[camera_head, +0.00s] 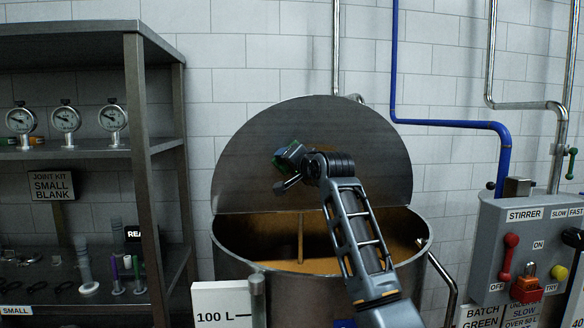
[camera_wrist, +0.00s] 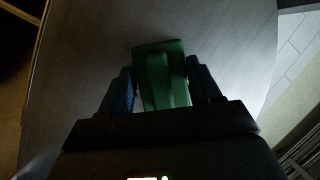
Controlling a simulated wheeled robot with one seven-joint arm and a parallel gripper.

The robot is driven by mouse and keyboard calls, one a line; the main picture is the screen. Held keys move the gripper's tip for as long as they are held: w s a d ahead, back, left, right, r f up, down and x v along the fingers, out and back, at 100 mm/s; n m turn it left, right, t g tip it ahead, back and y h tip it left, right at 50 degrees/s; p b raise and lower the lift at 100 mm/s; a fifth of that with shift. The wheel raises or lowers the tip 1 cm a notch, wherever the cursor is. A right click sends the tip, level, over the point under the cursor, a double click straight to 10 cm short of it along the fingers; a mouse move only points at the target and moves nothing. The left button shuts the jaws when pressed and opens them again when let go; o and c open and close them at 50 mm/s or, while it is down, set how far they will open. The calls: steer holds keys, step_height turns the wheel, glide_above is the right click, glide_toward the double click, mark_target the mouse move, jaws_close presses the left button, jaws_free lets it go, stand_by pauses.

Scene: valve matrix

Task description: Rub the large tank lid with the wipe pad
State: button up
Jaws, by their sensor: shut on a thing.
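The large tank (camera_head: 300,268) stands in the middle of the head view, with brownish contents. Its grey half-round lid (camera_head: 345,130) stands raised at the back of the rim. My gripper (camera_head: 283,168) is in front of the lid's left middle part. In the wrist view my gripper (camera_wrist: 160,88) is shut on the green wipe pad (camera_wrist: 165,60), one finger on each side. The pad also shows as a small green patch in the head view (camera_head: 289,156). The pad is close to the lid surface (camera_wrist: 90,50); I cannot tell whether it touches.
A metal shelf (camera_head: 135,150) with gauges (camera_head: 66,119) and small parts stands at the left. A stirrer control box (camera_head: 530,240) with red handles is at the right. A blue pipe (camera_head: 460,124) runs along the tiled wall. A 100 L sign (camera_head: 220,304) is at the tank's front left.

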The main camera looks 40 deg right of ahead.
steer(key=shift+r, duration=0.35)
steer(key=shift+s+d, duration=0.3)
steer(key=shift+d, duration=0.1)
steer(key=shift+s+d, duration=1.5)
steer(key=shift+d, duration=0.7)
steer(key=shift+s+d, duration=1.45)
steer(key=shift+d, duration=0.75)
steer(key=shift+s+d, duration=1.5)
steer(key=shift+d, duration=0.7)
steer(key=shift+a, duration=0.1)
steer(key=shift+s+a+f, duration=0.2)
steer(key=shift+s+a, duration=0.35)
steer(key=shift+s, duration=0.25)
steer(key=shift+s+a+f, duration=0.15)
steer(key=shift+s+a, duration=0.35)
steer(key=shift+s, duration=0.3)
steer(key=shift+s+a+f, duration=0.2)
steer(key=shift+s+a, duration=0.35)
steer(key=shift+s, duration=0.25)
steer(key=shift+s+a+f, duration=0.15)
steer(key=shift+s+a, duration=0.3)
steer(key=shift+s, duration=0.2)
steer(key=shift+s+a+f, duration=0.1)
steer(key=shift+s+a, duration=0.3)
steer(key=shift+s, duration=0.2)
